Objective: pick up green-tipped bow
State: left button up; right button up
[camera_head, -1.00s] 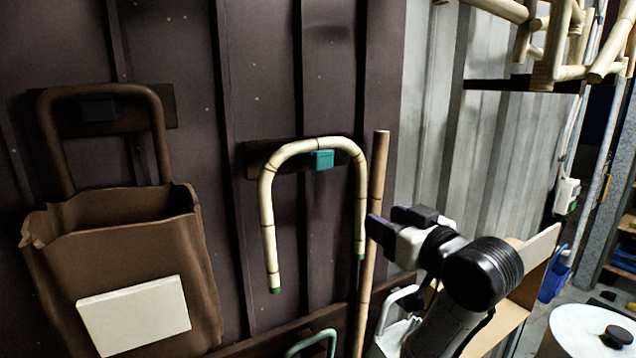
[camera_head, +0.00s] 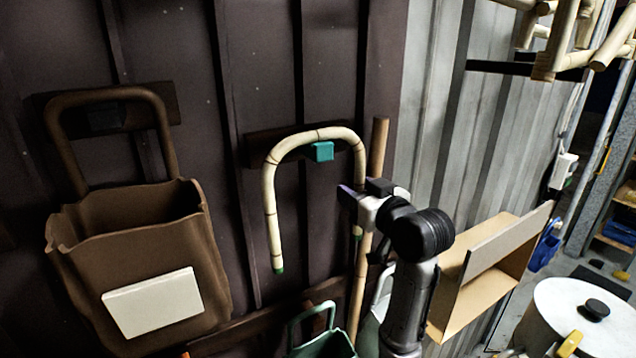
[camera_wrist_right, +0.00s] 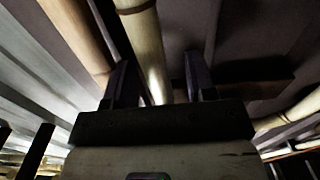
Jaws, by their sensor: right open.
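The green-tipped bow (camera_head: 271,205) is a pale, banded cane bent into an upside-down U. It hangs on a teal peg (camera_head: 322,152) on the dark wall, with both legs down. The green tip of its left leg shows; the right leg is partly hidden by my right gripper (camera_head: 350,197). That gripper is open at the lower half of the right leg. In the right wrist view a pale banded leg (camera_wrist_right: 150,55) runs between the spread fingers of the gripper (camera_wrist_right: 160,82). I cannot tell if they touch it. My left gripper is not in view.
A brown pole (camera_head: 363,280) stands close behind and right of the bow; it also shows in the wrist view (camera_wrist_right: 75,30). A brown bag (camera_head: 140,255) hangs at left. Green (camera_head: 318,345) and pale containers are below. An open wooden box (camera_head: 490,265) is at right.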

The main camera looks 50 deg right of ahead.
jog(key=shift+x, duration=0.75)
grip_shut()
